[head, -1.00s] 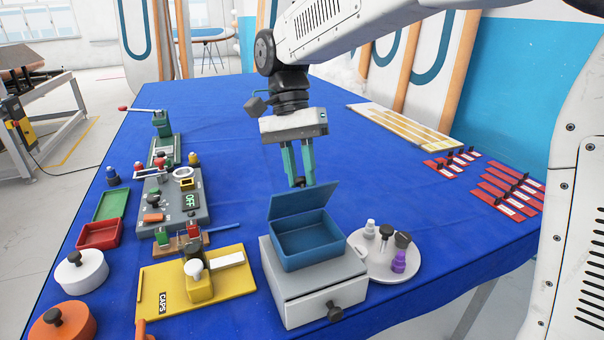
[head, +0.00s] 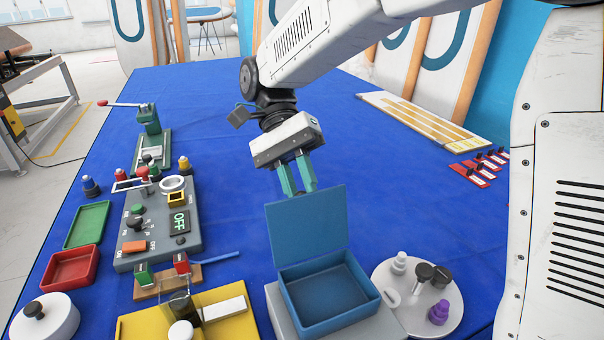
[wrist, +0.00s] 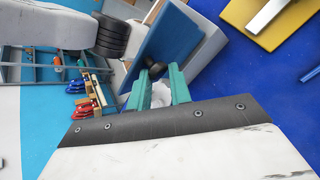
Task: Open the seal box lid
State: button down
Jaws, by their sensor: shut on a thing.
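The seal box (head: 330,308) is a blue open-topped box on a grey base at the lower middle of the head view. Its hinged blue lid (head: 308,230) stands up along the back edge, and the box inside looks empty. My gripper (head: 300,191) is behind the lid's top edge, with its green fingers pointing down. In the wrist view the fingertips (wrist: 156,76) are closed around a dark knob (wrist: 157,68) at the blue lid (wrist: 178,32). The lid hides the fingertips in the head view.
A round white tray (head: 446,314) with stamps stands right of the box. On the left are a yellow plate (head: 235,328), a grey panel (head: 140,250) reading OFF, and red and green trays (head: 88,225). The blue table behind my gripper is clear.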

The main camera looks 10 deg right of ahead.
jog(key=shift+s+a+f+g, duration=0.1)
jog(key=shift+a+f+g, duration=0.2)
jog(key=shift+f, duration=0.25)
jog(key=c, duration=1.3)
grip_release()
jog(key=shift+a, duration=0.2)
jog(key=shift+o, duration=0.2)
jog(key=shift+d, duration=0.25)
jog(key=shift+r, duration=0.15)
notch_tip(320, 180, up, 4)
jog(key=shift+f, duration=0.2)
jog(key=s+d, duration=0.2)
jog(key=s, duration=0.5)
jog(key=s+d+r, duration=0.1)
jog(key=s+d, duration=0.1)
jog(key=s, duration=0.6)
jog(key=shift+s+d+r, duration=0.15)
jog(key=shift+d+r, duration=0.05)
jog(key=shift+r, duration=0.05)
